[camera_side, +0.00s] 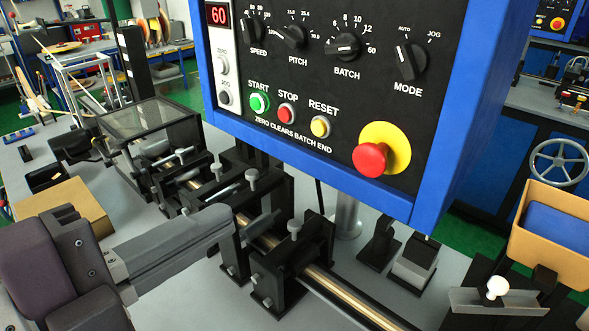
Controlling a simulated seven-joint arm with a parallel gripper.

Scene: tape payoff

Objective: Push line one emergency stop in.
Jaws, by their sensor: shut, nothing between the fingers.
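A red mushroom emergency stop button (370,159) stands out from a yellow round plate (398,143) at the lower right of the blue-framed control panel (318,150). Nothing covers the button. No line number is readable on this panel. My gripper (222,220) is at the lower left, shut and empty, with its fingers pointing right. It is to the left of the button and lower in the picture, clearly apart from it. Its fingertips appear in front of the black clamps; I cannot tell whether they touch.
Black clamps (292,262) and a metal rod (350,300) lie below the panel. START (259,103), STOP (287,113) and RESET (320,126) buttons sit left of the emergency stop. A second panel with a red button (557,22) is at the far right. A tan bin (550,222) stands right.

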